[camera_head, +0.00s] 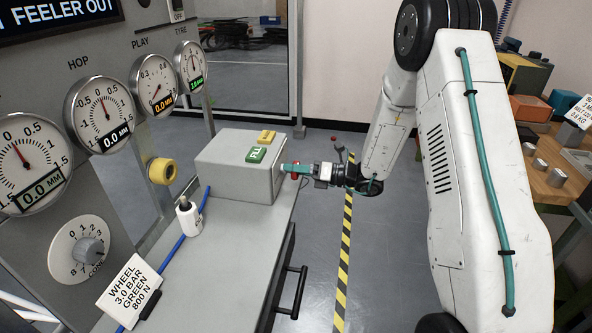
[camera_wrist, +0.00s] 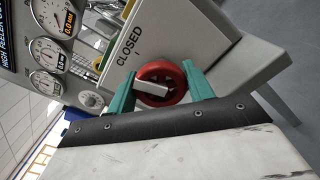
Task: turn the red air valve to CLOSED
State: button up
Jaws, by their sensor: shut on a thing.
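The red air valve (camera_wrist: 162,84) is a round red knob with a pale bar handle across its face. It is on the side of a grey box (camera_head: 238,165), and the word CLOSED shows on the panel beside it in the wrist view. The bar lies tilted; I cannot tell from it which setting the valve is at. In the head view the red valve (camera_head: 295,175) is mostly hidden by my gripper. My gripper (camera_wrist: 161,92) has its two teal fingers on either side of the red knob, shut on it.
A green block (camera_head: 257,154) and a yellow block (camera_head: 266,136) lie on top of the box. A white bottle (camera_head: 188,216) and a WHEEL sign (camera_head: 131,290) stand on the grey bench. Gauges (camera_head: 103,112) line the left panel. A wooden table (camera_head: 560,175) stands at right.

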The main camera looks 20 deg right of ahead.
jog(key=shift+f+m, duration=0.15)
jog(key=shift+m, duration=1.15)
jog(key=shift+s, duration=0.1)
jog(key=o, duration=1)
jog(key=shift+c, duration=0.2)
jog(key=v, duration=0.8)
